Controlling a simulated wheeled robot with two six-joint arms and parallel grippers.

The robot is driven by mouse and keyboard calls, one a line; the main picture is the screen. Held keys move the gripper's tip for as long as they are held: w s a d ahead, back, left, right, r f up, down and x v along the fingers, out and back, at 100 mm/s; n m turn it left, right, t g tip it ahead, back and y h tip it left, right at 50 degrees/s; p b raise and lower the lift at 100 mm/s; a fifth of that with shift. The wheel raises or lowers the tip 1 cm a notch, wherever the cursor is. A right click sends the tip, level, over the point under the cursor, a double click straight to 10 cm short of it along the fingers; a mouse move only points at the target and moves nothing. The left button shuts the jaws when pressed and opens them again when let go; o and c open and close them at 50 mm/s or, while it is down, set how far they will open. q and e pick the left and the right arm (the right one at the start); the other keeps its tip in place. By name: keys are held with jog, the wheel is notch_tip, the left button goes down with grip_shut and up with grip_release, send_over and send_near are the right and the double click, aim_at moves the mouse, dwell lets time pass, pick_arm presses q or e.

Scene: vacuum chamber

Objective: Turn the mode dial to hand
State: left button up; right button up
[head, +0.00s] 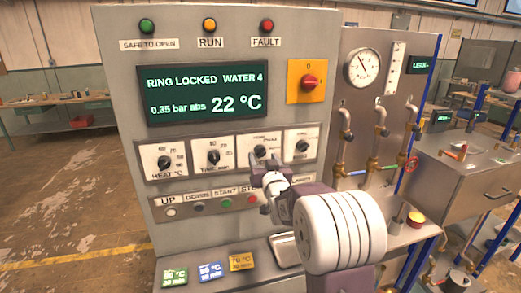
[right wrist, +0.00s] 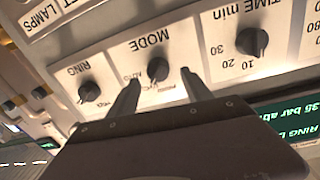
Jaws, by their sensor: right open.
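The mode dial (right wrist: 158,69) is a small black knob on a white plate marked MODE, seen upside down in the right wrist view. In the head view the dial (head: 260,151) is the third of the row and is partly hidden by my right gripper (head: 265,160). My right gripper also shows in the right wrist view (right wrist: 161,78). It is open, with one fingertip on each side of the mode dial. I cannot tell whether the fingers touch the knob. The small labels around it and its setting are not clear. My left gripper is out of view.
The heat dial (head: 164,162), time dial (head: 213,157) and ring dial (head: 302,146) share the row. A screen (head: 205,94) reads RING LOCKED above. A red switch (head: 309,82) sits at upper right. Push buttons (head: 198,207) and a ledge with colored cards (head: 210,271) lie below.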

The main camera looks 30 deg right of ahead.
aim_at(262, 154)
jog(key=x, duration=0.3)
jog(key=shift+d+r+p, duration=0.1)
jog(key=shift+p, duration=0.3)
jog(key=shift+w+d, duration=0.1)
jog(key=shift+d, duration=0.1)
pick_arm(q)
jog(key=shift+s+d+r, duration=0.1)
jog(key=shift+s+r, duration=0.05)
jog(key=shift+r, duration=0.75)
pick_arm(e)
jog(key=shift+a, duration=0.15)
grip_shut()
jog(key=shift+f+n+b, duration=0.25)
jog(key=shift+n+b, duration=0.05)
jog(key=shift+b, duration=0.35)
jog(key=n+b, duration=0.6)
jog(key=b, duration=0.1)
jog(key=shift+f+b, duration=0.15)
jog(key=shift+b, duration=0.25)
pick_arm(q)
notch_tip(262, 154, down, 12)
jog(key=b, duration=0.2)
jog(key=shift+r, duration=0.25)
pick_arm(e)
jog(key=shift+n+t, duration=0.3)
jog(key=shift+n, duration=1)
